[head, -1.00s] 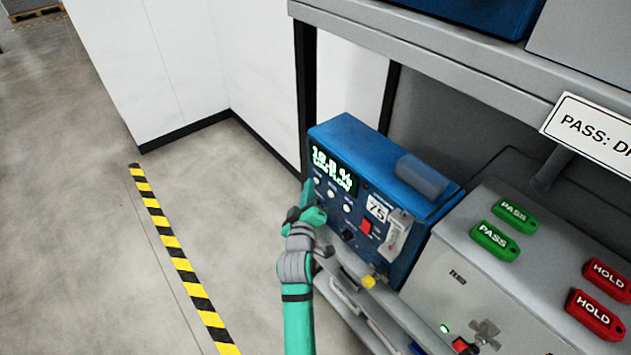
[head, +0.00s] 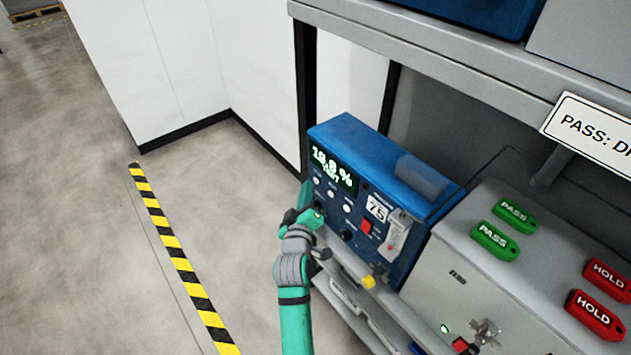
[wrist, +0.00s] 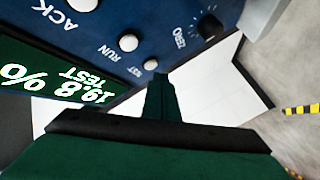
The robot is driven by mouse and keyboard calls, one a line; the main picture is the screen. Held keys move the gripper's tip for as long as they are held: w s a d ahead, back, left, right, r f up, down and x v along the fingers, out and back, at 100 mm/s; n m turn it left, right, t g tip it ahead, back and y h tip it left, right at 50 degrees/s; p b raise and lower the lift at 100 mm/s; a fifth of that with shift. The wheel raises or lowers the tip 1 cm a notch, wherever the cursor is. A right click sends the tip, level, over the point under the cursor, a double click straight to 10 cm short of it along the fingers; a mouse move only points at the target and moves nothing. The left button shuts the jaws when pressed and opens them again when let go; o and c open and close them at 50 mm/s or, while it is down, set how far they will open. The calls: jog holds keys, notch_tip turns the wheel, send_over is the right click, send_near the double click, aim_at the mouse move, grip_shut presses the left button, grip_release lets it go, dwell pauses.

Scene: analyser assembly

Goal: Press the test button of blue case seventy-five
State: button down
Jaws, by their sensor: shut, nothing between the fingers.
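The blue case numbered 75 (head: 345,130) stands on the shelf in the head view. The wrist view shows the panel upside down, with a small white TEST button (wrist: 150,64), a RUN button (wrist: 128,43) and an ACK button (wrist: 85,5) in a row. My gripper (head: 305,190) is shut and empty, at the left end of the case's front. Its fingertips (wrist: 161,80) are close to the TEST button; a small gap seems to show between them.
A ZERO knob (wrist: 210,25) is near the TEST button. A grey unit (head: 450,235) with PASS and HOLD tags stands to the right. Open floor lies left.

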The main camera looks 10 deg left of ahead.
jog(key=shift+s+a, duration=0.15)
jog(key=shift+s+a, duration=0.75)
jog(key=shift+s, duration=0.25)
jog(key=shift+s+a, duration=0.7)
jog(key=shift+s, duration=0.25)
jog(key=shift+f, duration=0.1)
jog(key=s+d+f+m, duration=0.1)
jog(key=s+d+f, duration=0.3)
jog(key=s, duration=0.2)
jog(key=s+d+f+m+g, duration=0.1)
jog(key=s+d+f, duration=0.3)
jog(key=s, duration=0.3)
jog(key=s+d+f+m, duration=0.1)
jog(key=s+d+f, duration=0.3)
jog(key=s, duration=0.2)
jog(key=s+d+r+m, duration=0.1)
jog(key=s+d+m, duration=0.1)
jog(key=s, duration=0.6)
jog(key=s+d+r+m+h, duration=0.1)
jog(key=s+d+r+m, duration=0.1)
jog(key=s, duration=0.5)
jog(key=s+d+r+m+h, duration=0.1)
jog(key=s+d+m, duration=0.3)
jog(key=s, duration=0.4)
jog(key=shift+s+r+g, duration=0.3)
jog(key=shift+s+r, duration=0.05)
jog(key=shift+r, duration=0.2)
jog(key=c, duration=2.4)
grip_release()
jog(key=shift+c, duration=0.2)
